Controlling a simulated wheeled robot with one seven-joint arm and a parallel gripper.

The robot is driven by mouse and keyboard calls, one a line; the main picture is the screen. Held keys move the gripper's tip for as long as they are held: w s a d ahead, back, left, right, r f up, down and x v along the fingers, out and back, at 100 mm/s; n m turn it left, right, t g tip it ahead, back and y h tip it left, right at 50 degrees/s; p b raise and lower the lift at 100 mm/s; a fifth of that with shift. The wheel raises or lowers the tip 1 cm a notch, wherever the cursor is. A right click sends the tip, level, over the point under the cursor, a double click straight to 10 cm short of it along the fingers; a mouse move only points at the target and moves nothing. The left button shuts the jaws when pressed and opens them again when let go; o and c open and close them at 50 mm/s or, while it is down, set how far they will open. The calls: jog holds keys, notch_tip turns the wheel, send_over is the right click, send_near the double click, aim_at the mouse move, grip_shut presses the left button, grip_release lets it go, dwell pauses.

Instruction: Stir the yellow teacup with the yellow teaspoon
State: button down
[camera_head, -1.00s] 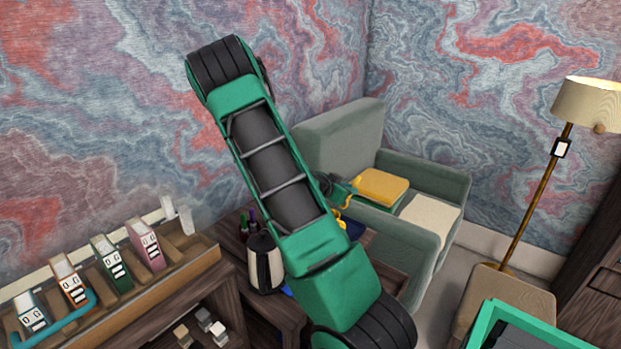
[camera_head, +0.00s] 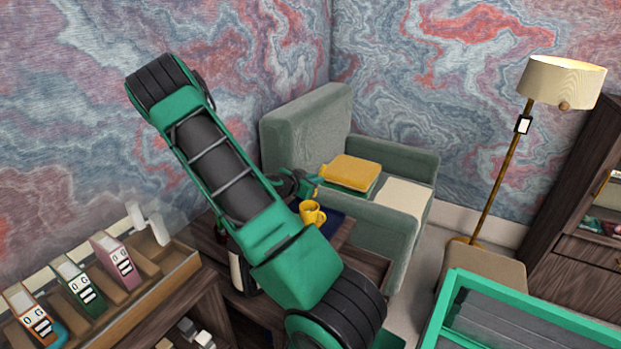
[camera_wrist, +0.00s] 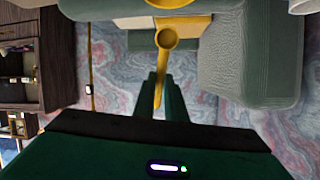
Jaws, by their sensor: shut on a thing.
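The yellow teacup (camera_head: 313,216) stands upright on the small dark table in the head view, at the far side of my arm. My gripper (camera_head: 309,181) is above and slightly behind the cup, partly hidden by my arm. In the wrist view my gripper (camera_wrist: 161,88) is shut on the yellow teaspoon (camera_wrist: 167,39), whose round bowl points away from the fingers. In the head view the spoon shows only as a small yellow bit above the cup, apart from its rim. I cannot tell the cup for sure in the wrist view.
A grey-green armchair (camera_head: 300,130) with a yellow cushion (camera_head: 349,172) stands behind the table. A dark blue flat thing (camera_head: 333,217) lies beside the cup. A kettle (camera_head: 240,272) is partly hidden by my arm. A floor lamp (camera_head: 500,160) stands at right.

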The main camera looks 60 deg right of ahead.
jog(key=shift+s+d+f, duration=0.2)
jog(key=shift+d+f, duration=0.1)
jog(key=shift+f, duration=0.25)
jog(key=shift+s+d+f, duration=0.15)
jog(key=shift+d+f, duration=0.1)
jog(key=shift+f, duration=0.25)
jog(key=shift+w+a+f, duration=0.2)
jog(key=shift+a+f, duration=0.25)
jog(key=shift+f, duration=0.65)
jog(key=shift+w+a+f, duration=0.25)
jog(key=shift+a+f, duration=0.2)
jog(key=shift+f, duration=0.7)
jog(key=shift+w+a+f, duration=0.2)
jog(key=shift+a+f, duration=0.25)
jog(key=shift+f, duration=0.65)
jog(key=shift+w, duration=0.1)
